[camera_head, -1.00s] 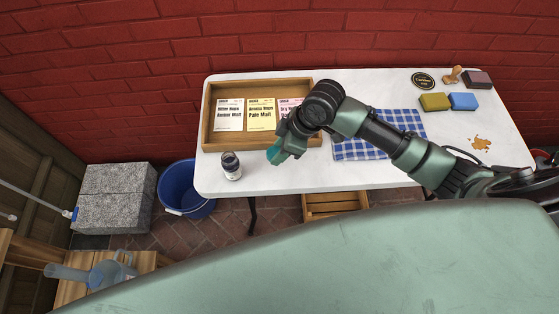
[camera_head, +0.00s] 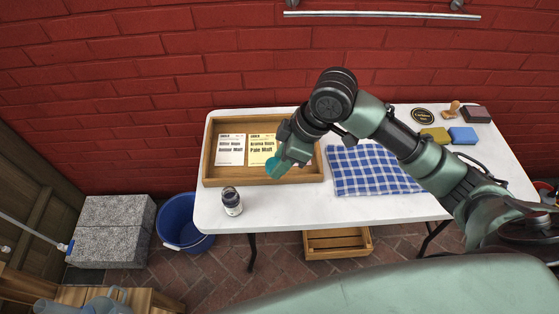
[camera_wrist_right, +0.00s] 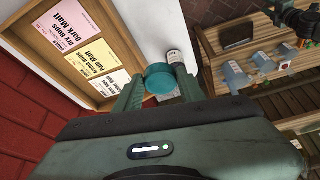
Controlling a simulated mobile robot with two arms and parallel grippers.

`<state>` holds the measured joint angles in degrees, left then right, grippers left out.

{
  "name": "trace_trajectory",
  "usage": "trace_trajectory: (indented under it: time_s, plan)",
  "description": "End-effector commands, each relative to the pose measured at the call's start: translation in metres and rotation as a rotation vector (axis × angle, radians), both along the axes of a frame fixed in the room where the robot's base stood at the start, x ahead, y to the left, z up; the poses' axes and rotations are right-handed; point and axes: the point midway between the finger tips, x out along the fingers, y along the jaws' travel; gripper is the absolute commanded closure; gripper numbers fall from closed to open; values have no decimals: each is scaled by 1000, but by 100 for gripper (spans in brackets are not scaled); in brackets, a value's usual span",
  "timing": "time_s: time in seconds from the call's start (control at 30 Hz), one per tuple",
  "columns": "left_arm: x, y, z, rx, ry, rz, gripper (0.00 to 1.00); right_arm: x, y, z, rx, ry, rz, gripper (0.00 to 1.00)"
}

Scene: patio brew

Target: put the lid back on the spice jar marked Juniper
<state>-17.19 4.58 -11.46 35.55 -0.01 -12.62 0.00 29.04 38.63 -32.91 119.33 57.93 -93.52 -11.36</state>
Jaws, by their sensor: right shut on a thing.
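The spice jar (camera_head: 231,201), dark with a pale label, stands upright and open near the table's front left corner. Its label is too small to read. My right gripper (camera_head: 281,160) is shut on a teal lid (camera_head: 272,166). It holds the lid above the table, up and to the right of the jar in the head view. In the right wrist view the lid (camera_wrist_right: 160,80) sits between the fingertips, and the jar (camera_wrist_right: 176,58) shows just beyond it, apart from it.
A checked blue cloth (camera_head: 365,172), sponges (camera_head: 462,135) and a stamp (camera_head: 451,107) lie to the right. A blue bucket (camera_head: 180,225) stands on the floor left of the table. The tabletop around the jar is clear.

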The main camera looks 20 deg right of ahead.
Motion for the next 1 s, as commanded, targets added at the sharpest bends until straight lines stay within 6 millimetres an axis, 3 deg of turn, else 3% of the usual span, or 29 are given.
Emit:
trace_trajectory:
  time_s: [0.17,0.5,0.7,1.0]
  plan:
    - [0,0,-1,0,0,0,60,1,-4,9,-3,-4,-90,97]
    - [0,0,-5,0,0,0,60,6,-29,62,-3,-13,-711,97]
    - [0,0,-6,0,0,0,60,5,-43,81,-1,-7,-988,97]
    - [0,0,-6,0,0,0,60,3,-47,85,-1,0,-1068,97]
